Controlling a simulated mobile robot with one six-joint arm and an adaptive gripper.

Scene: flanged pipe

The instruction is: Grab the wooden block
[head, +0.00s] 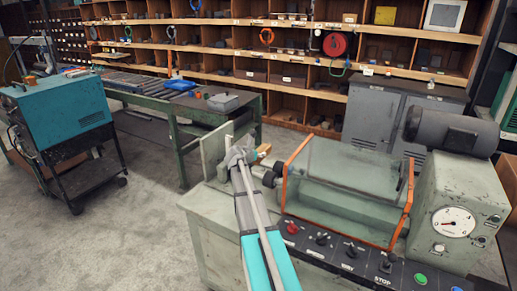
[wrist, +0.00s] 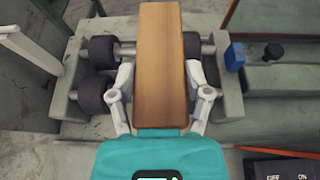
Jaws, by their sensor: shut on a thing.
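The wooden block (wrist: 160,60) is a long brown bar, seen large in the middle of the wrist view. My gripper (wrist: 160,92) has one finger on each side of it and is shut on it. In the head view my gripper (head: 239,158) is over the left end of the grey-green machine. Only a small piece of the block (head: 263,149) shows there, just right of the fingers. The rest is hidden behind my gripper. I cannot tell whether the block touches the machine beneath it.
Dark rollers (wrist: 98,92) on metal shafts lie under and beside the block. An orange-framed guard (head: 345,185) and a control panel (head: 350,255) are to the right in the head view. A small blue block (wrist: 235,55) sits right of my gripper. A green workbench (head: 185,105) stands behind left.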

